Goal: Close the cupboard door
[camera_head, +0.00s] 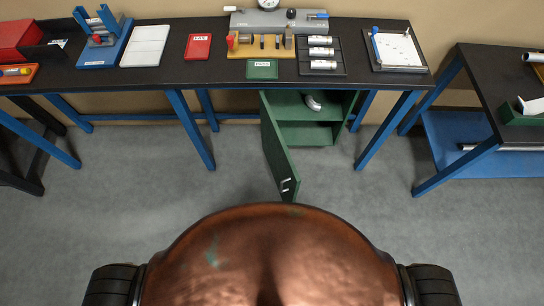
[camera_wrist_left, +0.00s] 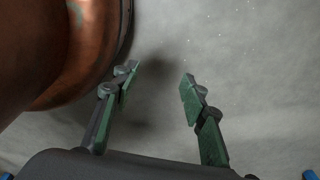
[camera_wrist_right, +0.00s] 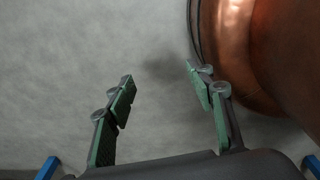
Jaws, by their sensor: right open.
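The green cupboard (camera_head: 318,142) stands under the middle of the black-topped bench. Its door (camera_head: 277,150) is hinged on the left and stands wide open, swung out toward me. A pale handle (camera_head: 286,185) shows near the door's lower free end. Inside are a shelf and a grey metal piece (camera_head: 313,102). My left gripper (camera_wrist_left: 158,82) is open and empty over the grey floor beside my copper body. My right gripper (camera_wrist_right: 160,84) is also open and empty over the floor. Neither gripper shows in the head view, and both are away from the door.
The bench (camera_head: 165,77) carries a gauge unit, trays, red and green boxes and a blue stand. Blue legs (camera_head: 387,130) flank the cupboard. Another bench (camera_head: 495,90) stands at the right. The floor (camera_head: 360,205) before the door is clear.

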